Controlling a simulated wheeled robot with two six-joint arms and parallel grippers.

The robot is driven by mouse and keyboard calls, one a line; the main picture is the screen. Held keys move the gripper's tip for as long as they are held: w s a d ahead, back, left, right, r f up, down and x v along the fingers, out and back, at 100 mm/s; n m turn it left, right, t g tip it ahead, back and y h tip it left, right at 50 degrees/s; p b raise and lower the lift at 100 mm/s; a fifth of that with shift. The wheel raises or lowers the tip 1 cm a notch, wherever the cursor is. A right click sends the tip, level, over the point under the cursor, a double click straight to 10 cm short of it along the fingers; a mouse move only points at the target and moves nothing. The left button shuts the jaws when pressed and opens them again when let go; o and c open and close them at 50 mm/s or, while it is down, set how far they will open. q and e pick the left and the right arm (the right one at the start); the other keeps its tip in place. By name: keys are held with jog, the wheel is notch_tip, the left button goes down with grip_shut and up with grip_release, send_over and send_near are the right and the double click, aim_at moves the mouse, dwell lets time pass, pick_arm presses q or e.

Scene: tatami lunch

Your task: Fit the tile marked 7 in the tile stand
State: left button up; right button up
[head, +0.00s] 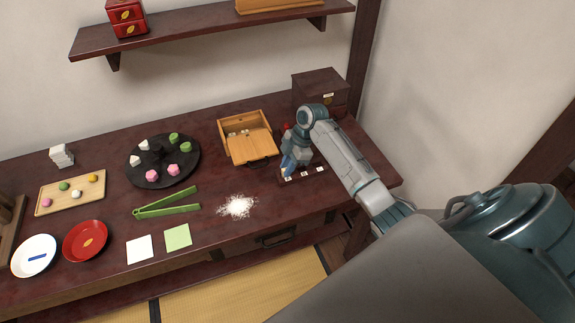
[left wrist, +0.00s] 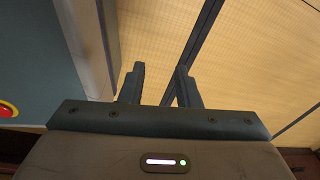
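The tile stand (head: 312,178) looks like a low dark strip on the right part of the table, with small white marks or tiles along it. My right gripper (head: 287,168) points down at the stand's left end. Its fingers are small and partly hidden by the wrist, so I cannot tell whether they are shut or hold a tile. No tile marked 7 can be read. My left gripper (left wrist: 160,88) shows in the left wrist view, open and empty, above the tatami floor.
A dark box (head: 320,90) stands behind my right arm. White powder (head: 237,206), green tongs (head: 166,209) and a black round tray (head: 190,158) with sweets lie to the left. A shelf (head: 205,27) hangs above. Bare table lies in front of the wooden box.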

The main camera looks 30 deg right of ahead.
jog(key=shift+o, duration=1.3)
jog(key=b+v, duration=0.1)
jog(key=v, duration=1)
jog(key=shift+b, duration=0.35)
jog(key=shift+f, duration=0.1)
